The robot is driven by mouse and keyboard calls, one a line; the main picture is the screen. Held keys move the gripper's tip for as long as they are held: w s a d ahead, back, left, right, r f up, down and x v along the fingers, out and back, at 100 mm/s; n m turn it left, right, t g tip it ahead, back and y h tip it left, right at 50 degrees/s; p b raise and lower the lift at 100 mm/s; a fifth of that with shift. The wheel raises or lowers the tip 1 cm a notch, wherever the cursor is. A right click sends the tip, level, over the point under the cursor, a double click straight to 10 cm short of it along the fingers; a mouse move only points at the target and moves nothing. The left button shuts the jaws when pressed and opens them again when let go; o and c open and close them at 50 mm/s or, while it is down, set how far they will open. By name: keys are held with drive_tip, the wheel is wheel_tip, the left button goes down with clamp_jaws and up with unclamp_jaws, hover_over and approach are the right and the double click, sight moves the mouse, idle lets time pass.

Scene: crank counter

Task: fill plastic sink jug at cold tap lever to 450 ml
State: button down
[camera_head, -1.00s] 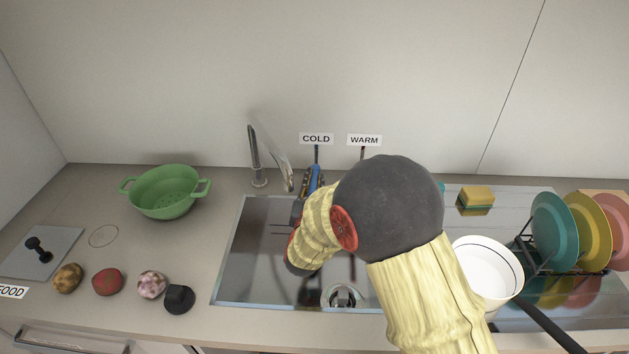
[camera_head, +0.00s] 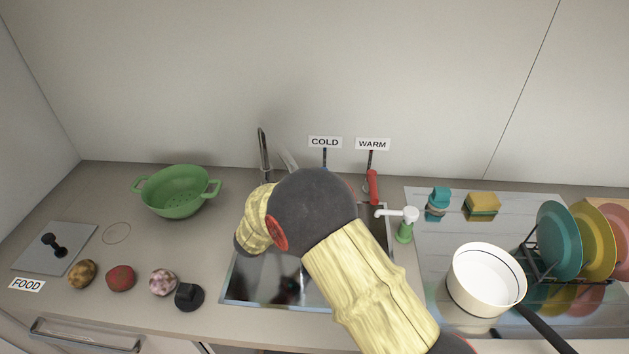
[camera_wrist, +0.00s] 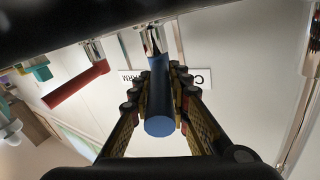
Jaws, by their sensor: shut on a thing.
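The blue cold tap lever (camera_wrist: 160,98) lies between the two fingers of my gripper (camera_wrist: 158,100) in the wrist view, and the fingers are closed on it. In the head view my arm hides the gripper and the blue handle. Only the dark lever stem (camera_head: 325,157) shows under the COLD sign (camera_head: 325,142). The metal tap spout (camera_head: 264,152) rises at the back of the sink (camera_head: 240,285). I do not see the plastic jug in either view; my arm covers much of the sink.
The red warm lever (camera_head: 372,187) hangs under the WARM sign (camera_head: 373,144), also in the wrist view (camera_wrist: 76,86). A soap dispenser (camera_head: 405,230), white pot (camera_head: 486,298) and plate rack are at right. A green colander (camera_head: 178,202) and several food items are at left.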

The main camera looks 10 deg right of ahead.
idle(0.3)
drive_tip(key=c, duration=1.8)
unclamp_jaws()
drive_tip(key=shift+o, duration=0.7)
drive_tip(key=v, duration=1.2)
